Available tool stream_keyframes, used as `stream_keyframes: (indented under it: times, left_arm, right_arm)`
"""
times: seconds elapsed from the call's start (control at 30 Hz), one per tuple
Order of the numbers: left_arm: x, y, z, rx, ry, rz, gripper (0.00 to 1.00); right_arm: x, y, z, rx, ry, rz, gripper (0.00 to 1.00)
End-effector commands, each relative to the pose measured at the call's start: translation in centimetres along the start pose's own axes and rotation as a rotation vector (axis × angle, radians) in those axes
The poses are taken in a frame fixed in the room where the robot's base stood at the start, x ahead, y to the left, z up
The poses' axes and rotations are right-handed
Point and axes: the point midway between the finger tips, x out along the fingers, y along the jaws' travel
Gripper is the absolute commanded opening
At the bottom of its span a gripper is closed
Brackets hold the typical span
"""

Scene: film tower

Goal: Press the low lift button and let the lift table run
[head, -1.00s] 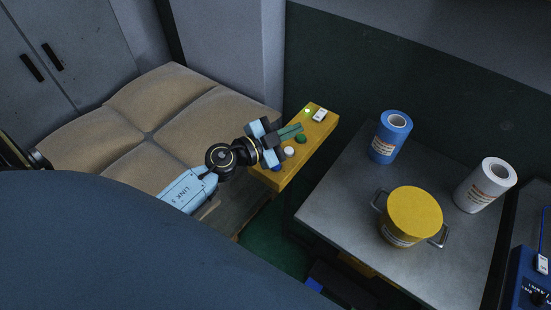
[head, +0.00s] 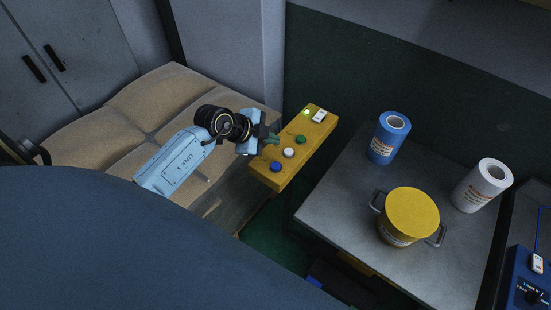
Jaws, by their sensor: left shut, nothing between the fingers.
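A long yellow control box (head: 292,160) sticks out near the middle of the head view. On its top are a green button (head: 300,139), a white button (head: 288,153) and a blue button (head: 275,167). No readable label shows which is the low one. A small green lamp (head: 306,112) is lit at its far end. My left gripper (head: 272,138) is shut and empty, its fingertips at the box's left edge, left of the green button. I cannot tell their height above it. A grey-topped table (head: 345,190) stands to the right. My right gripper is out of view.
On the grey table stand a blue roll (head: 389,138), a white roll (head: 483,186) and a yellow-lidded pot (head: 411,213) with side handles. A blue device (head: 532,290) is at the far right. Tan cushions (head: 130,105) lie under my left arm; grey cabinets (head: 70,45) stand behind.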

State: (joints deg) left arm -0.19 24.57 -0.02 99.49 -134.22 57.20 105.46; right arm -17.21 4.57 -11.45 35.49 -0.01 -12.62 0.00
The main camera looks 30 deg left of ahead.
Motion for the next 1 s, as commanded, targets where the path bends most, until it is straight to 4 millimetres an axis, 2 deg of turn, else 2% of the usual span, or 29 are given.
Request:
stream_keyframes:
  times: [0.27, 0.67, 1.0]
  left_arm:
    - [1.7, 1.3, 1.3, 0.001, 0.000, 0.001, 0.00]
    - [4.5, 3.3, 3.2, 0.002, 0.001, 0.000, 0.00]
    - [6.0, 4.4, 4.4, 0.001, 0.001, 0.000, 0.00]
  right_arm:
    - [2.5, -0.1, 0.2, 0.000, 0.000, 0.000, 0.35]
    - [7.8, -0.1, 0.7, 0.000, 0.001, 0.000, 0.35]
    - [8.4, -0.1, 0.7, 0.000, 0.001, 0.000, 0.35]
